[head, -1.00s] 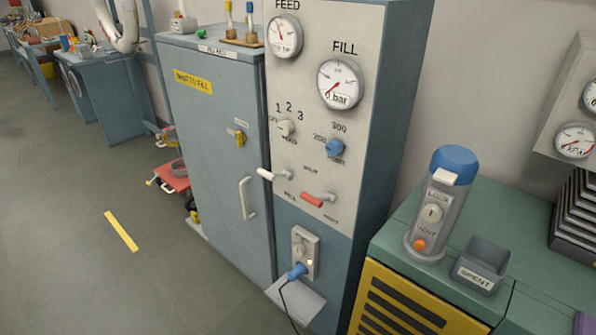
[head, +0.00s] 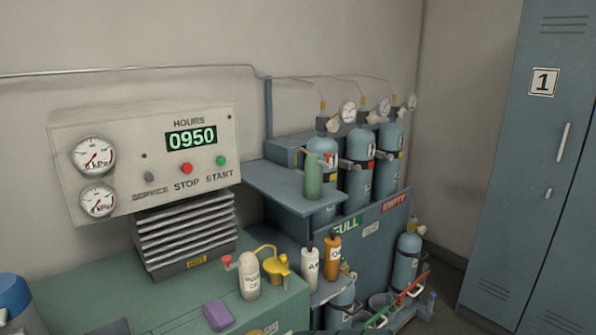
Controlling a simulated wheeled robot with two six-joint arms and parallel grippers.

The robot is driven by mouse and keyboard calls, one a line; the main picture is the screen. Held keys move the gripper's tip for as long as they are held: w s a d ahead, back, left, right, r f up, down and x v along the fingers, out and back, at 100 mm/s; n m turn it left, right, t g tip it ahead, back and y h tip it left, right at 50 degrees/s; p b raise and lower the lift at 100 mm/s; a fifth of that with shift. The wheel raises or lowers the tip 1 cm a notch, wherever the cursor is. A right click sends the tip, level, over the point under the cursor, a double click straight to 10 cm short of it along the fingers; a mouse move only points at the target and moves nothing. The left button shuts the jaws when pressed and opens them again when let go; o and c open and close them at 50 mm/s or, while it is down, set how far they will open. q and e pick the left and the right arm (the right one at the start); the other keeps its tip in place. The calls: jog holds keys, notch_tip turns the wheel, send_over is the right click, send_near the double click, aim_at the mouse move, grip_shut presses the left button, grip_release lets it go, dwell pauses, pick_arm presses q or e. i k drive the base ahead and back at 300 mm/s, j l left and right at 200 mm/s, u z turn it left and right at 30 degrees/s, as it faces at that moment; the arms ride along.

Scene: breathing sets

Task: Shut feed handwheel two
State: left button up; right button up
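Three blue-grey cylinders stand in a rack at the back right: a left one (head: 325,203), a middle one (head: 358,185) and a right one (head: 388,172). Each has a small round gauge near its top, and the middle gauge (head: 383,105) is one of them. Small pale fittings that look like handwheels sit beside the gauges, among them a middle one (head: 375,117). They are too small to read a number or tell open from shut. Neither of my grippers is in view.
A compressor panel (head: 130,165) reads 0950 hours. A green bench (head: 270,305) holds an oil can (head: 249,276) and a purple block (head: 218,315). A FULL/EMPTY rack (head: 372,240) and a shelf (head: 300,187) stand before the cylinders. Locker 1 (head: 545,180) is at right.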

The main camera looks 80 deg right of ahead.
aim_at(372, 118)
jog(key=z, duration=2.85)
jog(key=i+l+u, duration=0.1)
jog(key=i+l, duration=0.15)
jog(key=i+l+u, duration=0.1)
jog(key=i+l, duration=0.15)
jog(key=l, duration=0.25)
jog(key=i+l+u, duration=0.1)
jog(key=l, duration=0.25)
jog(key=i+l+u, duration=0.1)
jog(key=i+l, duration=0.2)
jog(key=l, duration=0.15)
jog(key=i+l+u, duration=0.1)
jog(key=l, duration=0.3)
jog(key=i+l+u, duration=0.1)
jog(key=i+l, duration=0.15)
jog(key=l, duration=0.2)
jog(key=i+l+u, duration=0.1)
jog(key=l, duration=0.35)
jog(key=i+l+u, duration=0.1)
jog(key=i+l, duration=0.15)
jog(key=l, duration=0.25)
